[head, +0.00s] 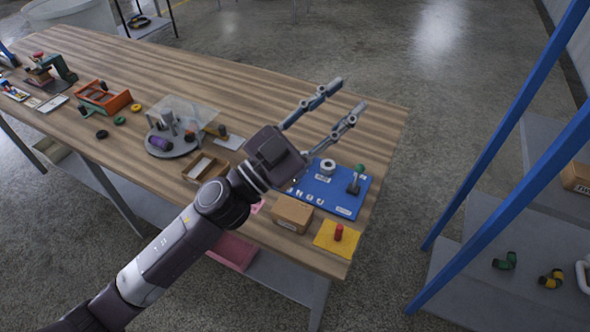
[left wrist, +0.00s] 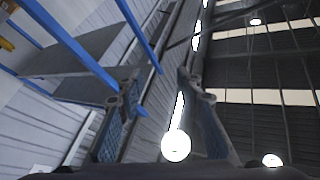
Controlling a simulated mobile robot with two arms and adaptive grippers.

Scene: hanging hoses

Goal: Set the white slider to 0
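A blue board (head: 338,204) lies near the right end of the wooden table. It carries a white round part (head: 327,167), a green-topped lever (head: 355,180) and small white marks along its left side. I cannot tell which part is the white slider, or its setting; my gripper and wrist cover part of the board's far left corner. My left gripper (head: 347,98) is above the table beyond the board, fingers apart and empty, pointing to the upper right. In the left wrist view, the open fingers (left wrist: 158,88) show only shelving and ceiling between them. My right gripper is not seen.
A cardboard box (head: 292,214) and a yellow mat (head: 338,239) with a red peg (head: 339,232) lie in front of the board. A clear-covered round stand (head: 175,147) and a wooden tray (head: 205,168) are to the left. A blue-framed shelf (head: 505,250) stands at right.

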